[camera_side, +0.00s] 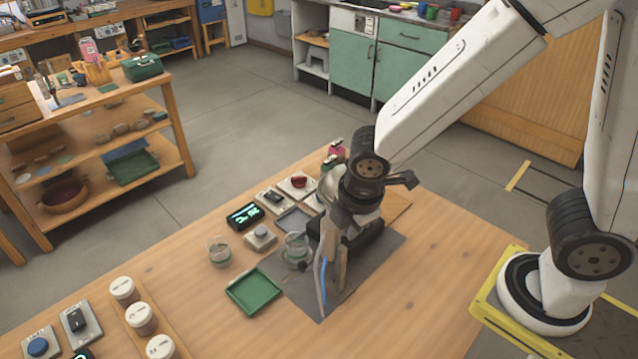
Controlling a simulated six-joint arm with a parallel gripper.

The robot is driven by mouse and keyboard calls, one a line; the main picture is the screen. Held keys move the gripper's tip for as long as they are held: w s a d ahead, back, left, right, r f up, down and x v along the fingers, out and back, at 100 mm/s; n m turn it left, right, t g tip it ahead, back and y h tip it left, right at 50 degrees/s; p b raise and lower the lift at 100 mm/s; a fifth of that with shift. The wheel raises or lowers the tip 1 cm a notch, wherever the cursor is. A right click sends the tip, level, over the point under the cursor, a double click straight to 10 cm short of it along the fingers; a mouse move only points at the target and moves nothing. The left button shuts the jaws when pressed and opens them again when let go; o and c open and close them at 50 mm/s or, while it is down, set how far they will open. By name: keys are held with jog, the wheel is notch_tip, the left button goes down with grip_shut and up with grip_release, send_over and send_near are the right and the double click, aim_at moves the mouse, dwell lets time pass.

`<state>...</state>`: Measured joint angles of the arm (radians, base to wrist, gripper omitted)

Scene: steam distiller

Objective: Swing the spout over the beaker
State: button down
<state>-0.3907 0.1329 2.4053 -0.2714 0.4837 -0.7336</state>
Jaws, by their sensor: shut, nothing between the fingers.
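My gripper (331,288) points down over the dark grey mat (385,252) in the side view, its fingers shut and empty. A clear glass beaker (294,246) stands just left of my gripper. A second clear glass vessel (219,252) stands further left on the bare wood. A dark body (368,240), perhaps part of the distiller, shows partly behind my gripper. A small dark knob (303,266) sits between the nearer beaker and my fingers. I cannot make out the spout, and my gripper hides part of this area.
A green tray (232,291) lies front left of my gripper. A black display with green digits (244,215), a grey button box (260,237) and a red-knobbed box (298,183) stand behind. White-lidded jars (142,318) stand at the front left. The table's right front is clear.

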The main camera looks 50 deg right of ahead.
jog(key=s+a+n+t+h, duration=0.1)
jog(key=a+n, duration=0.9)
jog(key=n, duration=0.4)
jog(key=shift+f, duration=0.15)
jog(key=w+d+f, duration=0.3)
jog(key=w+f, duration=0.3)
jog(key=f, duration=0.4)
jog(key=shift+d, duration=0.3)
